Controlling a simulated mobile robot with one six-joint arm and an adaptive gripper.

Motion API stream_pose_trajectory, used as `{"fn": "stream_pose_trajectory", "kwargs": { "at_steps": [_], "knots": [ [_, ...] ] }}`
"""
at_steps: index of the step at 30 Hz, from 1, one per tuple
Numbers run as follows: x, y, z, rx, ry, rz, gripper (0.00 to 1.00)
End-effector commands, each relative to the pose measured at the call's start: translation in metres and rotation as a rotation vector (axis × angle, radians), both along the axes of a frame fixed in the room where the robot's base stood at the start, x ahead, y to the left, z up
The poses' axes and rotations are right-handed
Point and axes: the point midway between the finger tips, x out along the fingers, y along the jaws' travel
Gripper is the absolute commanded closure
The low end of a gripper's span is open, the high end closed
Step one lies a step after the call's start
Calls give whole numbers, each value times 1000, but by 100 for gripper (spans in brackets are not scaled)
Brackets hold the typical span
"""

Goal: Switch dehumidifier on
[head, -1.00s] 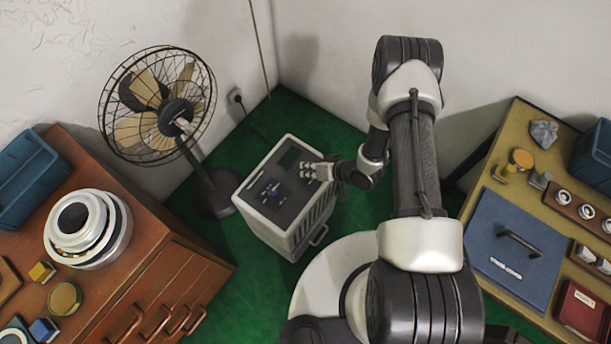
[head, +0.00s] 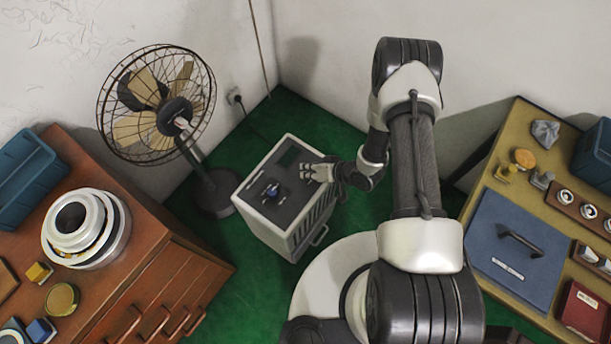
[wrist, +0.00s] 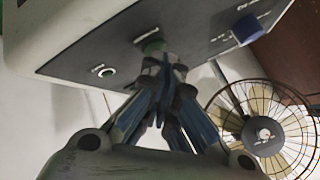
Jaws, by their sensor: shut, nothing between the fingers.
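The dehumidifier (head: 303,225) is a pale box with a side grille and a dark top panel, standing on the green floor. The blue knob also shows in the head view (head: 271,190). In the head view my gripper (head: 312,172) is over the panel's right part.
A caged fan (head: 160,108) stands left of the dehumidifier. A wooden cabinet (head: 165,262) with stacked rings (head: 85,228) is at the left. A cord runs from a wall socket (head: 235,97) behind the dehumidifier.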

Motion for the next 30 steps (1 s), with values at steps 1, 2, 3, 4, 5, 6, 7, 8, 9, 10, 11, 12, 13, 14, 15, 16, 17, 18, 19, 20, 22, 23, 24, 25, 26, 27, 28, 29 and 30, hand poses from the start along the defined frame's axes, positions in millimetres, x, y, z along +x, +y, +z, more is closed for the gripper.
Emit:
{"fn": "stream_pose_trajectory", "kwargs": {
  "at_steps": [1,2,3,4,5,6,7,8,9,10,11,12,13,14,15,16,17,18,19,20,22,23,24,25,26,27,28,29,30],
  "knots": [
    [0,0,0,0,0,0,100],
    [0,0,0,0,0,0,100],
    [0,0,0,0,0,0,100],
    [0,0,-1,0,0,0,100],
    [0,0,-1,0,0,0,100],
    [0,0,-1,0,0,0,100],
    [0,0,-2,0,0,0,100],
    [0,0,-2,0,0,0,100],
    [0,0,-3,0,0,0,100],
    [0,0,-3,0,0,0,100],
    [0,0,-2,0,0,0,100],
    [0,0,-2,0,0,0,100],
    [0,0,-2,0,0,0,100],
    [0,0,-2,0,0,0,100],
    [0,0,0,0,0,0,100],
    [0,0,1,0,0,0,100],
    [0,0,2,0,0,0,100],
    [0,0,4,0,0,0,100],
    [0,0,6,0,0,0,100],
    [0,0,7,0,0,0,100],
    [0,0,10,0,0,0,100],
    [0,0,10,0,0,0,100],
    [0,0,10,0,0,0,100],
    [0,0,10,0,0,0,100],
    [0,0,10,0,0,0,100],
    [0,0,10,0,0,0,100],
    [0,0,9,0,0,0,100],
    [0,0,9,0,0,0,100],
    [0,0,9,0,0,0,100]
  ]
}}
